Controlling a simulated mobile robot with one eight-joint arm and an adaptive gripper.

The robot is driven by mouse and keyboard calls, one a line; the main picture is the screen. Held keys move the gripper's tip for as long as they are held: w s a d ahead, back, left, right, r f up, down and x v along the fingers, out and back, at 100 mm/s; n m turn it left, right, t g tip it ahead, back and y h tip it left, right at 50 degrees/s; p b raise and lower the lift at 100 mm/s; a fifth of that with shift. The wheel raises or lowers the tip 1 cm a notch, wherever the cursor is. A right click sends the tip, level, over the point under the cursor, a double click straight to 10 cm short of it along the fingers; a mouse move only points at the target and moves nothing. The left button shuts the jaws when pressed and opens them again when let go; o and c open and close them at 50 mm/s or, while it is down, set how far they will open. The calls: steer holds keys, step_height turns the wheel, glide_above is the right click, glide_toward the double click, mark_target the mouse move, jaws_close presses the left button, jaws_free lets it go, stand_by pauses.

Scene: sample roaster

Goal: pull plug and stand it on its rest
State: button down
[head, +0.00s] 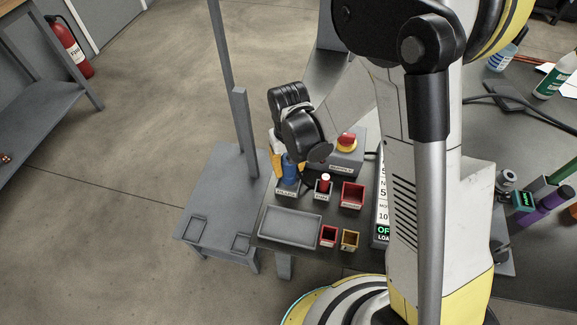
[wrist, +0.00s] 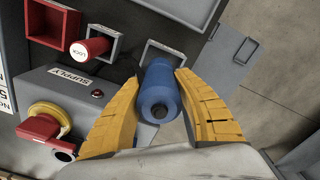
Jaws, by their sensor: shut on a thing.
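My gripper (wrist: 160,100) has its yellow fingers shut on the blue plug (wrist: 160,90), a thick cylinder with a dark end facing the wrist camera. In the head view the plug (head: 290,167) is partly covered by my wrist. The plug is at a small grey open-topped box with a label (head: 287,188), its rest by the look of it. The box rim (wrist: 163,48) shows just beyond the plug in the wrist view. I cannot tell whether the plug's lower end is inside the box or above it. The grey supply box (wrist: 85,88) has a dark round opening (wrist: 63,152) with no plug in it.
A red-and-yellow knob (head: 347,142) is on the supply box. A red lock (head: 325,182) stands in its small box beside the plug. Red bins (head: 352,195), a yellow bin (head: 349,239) and a bare grey tray (head: 290,225) are nearer. A grey post (head: 243,130) stands at left.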

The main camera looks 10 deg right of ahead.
steer(key=shift+f, duration=1.8)
steer(key=c, duration=0.9)
jaws_free()
step_height(320, 180, up, 12)
